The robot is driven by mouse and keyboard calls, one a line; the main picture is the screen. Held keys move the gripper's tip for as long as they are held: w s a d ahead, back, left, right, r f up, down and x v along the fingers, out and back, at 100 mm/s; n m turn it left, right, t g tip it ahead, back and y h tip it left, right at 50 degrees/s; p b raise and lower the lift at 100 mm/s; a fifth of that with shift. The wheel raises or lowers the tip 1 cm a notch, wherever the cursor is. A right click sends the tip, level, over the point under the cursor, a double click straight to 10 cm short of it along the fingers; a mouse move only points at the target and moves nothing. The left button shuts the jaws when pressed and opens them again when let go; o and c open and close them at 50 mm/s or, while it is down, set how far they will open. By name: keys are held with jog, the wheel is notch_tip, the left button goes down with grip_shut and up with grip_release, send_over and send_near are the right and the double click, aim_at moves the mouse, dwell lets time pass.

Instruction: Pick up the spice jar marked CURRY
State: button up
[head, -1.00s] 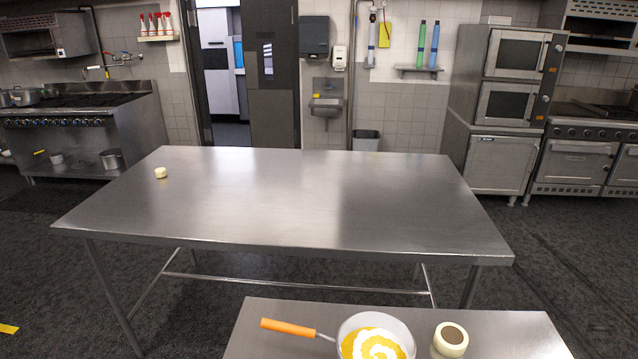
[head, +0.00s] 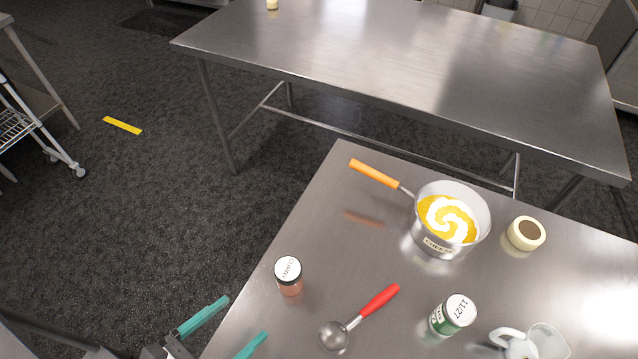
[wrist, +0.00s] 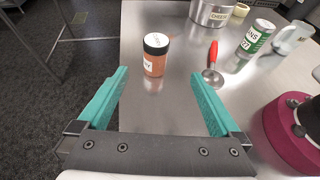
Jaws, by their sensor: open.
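The spice jar (head: 289,277) stands upright near the left edge of the near steel table (head: 345,190). It has reddish-orange contents and a dark-rimmed lid with a white top whose lettering appears to read CURRY. In the wrist view the jar (wrist: 155,57) has a black lid and a partly visible side label ending in "RY". My gripper (head: 247,316) has teal fingers spread wide apart and holds nothing. In the wrist view the jar stands just ahead of the fingertips, slightly left of centre, and no finger visibly touches it.
A red-handled scoop (head: 360,317) lies right of the jar. A magenta round object (wrist: 290,130) shows at the right.

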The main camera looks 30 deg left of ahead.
aim_at(279, 281)
jog(key=x, duration=1)
jog(key=a+x, duration=0.1)
jog(key=x, duration=0.4)
jog(key=shift+w+f, duration=0.2)
jog(key=shift+w, duration=0.05)
jog(key=c, duration=1.5)
